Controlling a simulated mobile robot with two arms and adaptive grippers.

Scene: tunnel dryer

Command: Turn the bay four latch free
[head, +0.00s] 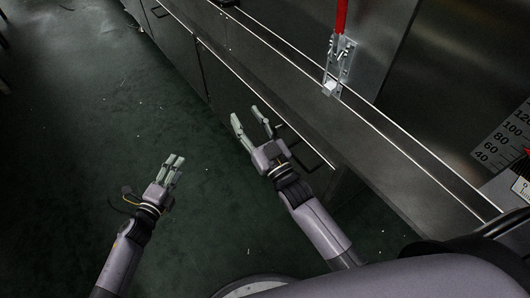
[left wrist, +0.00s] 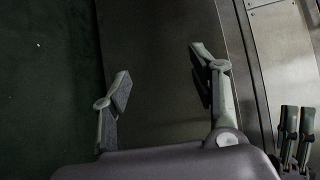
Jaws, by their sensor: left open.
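A metal latch (head: 339,62) with a red lever (head: 341,16) stands on the steel wall at the upper middle of the head view. The lever points up, and its top is cut off by the picture edge. No bay number is readable. My left gripper (head: 175,160) is over the floor, well to the lower left of the latch. In the left wrist view its fingers (left wrist: 160,72) are spread and empty. My right gripper (head: 245,113) is open and empty beside the lower panels, nearer the latch but apart from it. It also shows in the left wrist view (left wrist: 297,133).
A steel ledge (head: 395,168) runs diagonally below the latch. Lower panels with dark handles (head: 159,11) line the wall. A dial scale (head: 507,138) is at the right edge. The dark green floor (head: 80,130) is clear on the left.

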